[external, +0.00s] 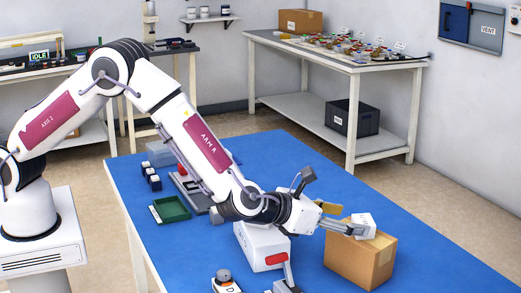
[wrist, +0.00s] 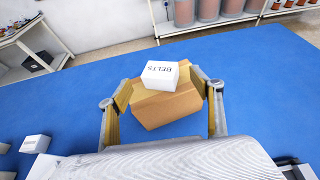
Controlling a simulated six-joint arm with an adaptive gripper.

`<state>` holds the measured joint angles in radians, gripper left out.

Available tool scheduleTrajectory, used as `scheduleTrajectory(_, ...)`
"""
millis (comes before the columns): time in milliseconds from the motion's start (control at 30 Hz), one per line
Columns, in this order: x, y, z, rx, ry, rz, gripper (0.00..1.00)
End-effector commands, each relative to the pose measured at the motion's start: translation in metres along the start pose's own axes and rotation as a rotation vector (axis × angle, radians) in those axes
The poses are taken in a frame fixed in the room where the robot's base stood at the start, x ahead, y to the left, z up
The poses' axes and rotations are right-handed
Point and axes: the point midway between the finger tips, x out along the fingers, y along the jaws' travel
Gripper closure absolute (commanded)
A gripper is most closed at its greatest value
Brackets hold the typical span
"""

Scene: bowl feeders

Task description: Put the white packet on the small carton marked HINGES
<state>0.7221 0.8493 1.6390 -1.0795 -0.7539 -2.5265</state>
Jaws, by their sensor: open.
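A white packet marked BELTS (wrist: 160,75) is at the top of a brown carton (wrist: 165,107) in the wrist view. In the external view the white packet (external: 363,225) shows over the carton (external: 357,266), beside my gripper (external: 346,221). My gripper (wrist: 162,90) is open. Its two fingers stand apart to the left and right of the packet, with a visible gap on either side. The packet looks set on the carton's top, but I cannot tell exactly how it rests. No HINGES marking is readable on the carton.
The blue table (external: 440,262) is clear right of the carton. A white machine with a red part (external: 262,246) stands left of it under my arm. A green tray (external: 170,209) and small dark boxes with white tops (external: 153,182) lie farther left. Another white box (wrist: 35,143) shows in the wrist view.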

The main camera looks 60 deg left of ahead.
Motion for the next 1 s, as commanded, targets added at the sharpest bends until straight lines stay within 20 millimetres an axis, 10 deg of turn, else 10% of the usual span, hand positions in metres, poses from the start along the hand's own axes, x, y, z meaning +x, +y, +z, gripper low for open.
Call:
scheduleTrajectory(500,-0.058,-0.001,0.000,0.001,0.000,-0.002,0.35)
scheduleTrajectory(1000,-0.064,0.000,0.000,0.001,0.000,0.000,0.35)
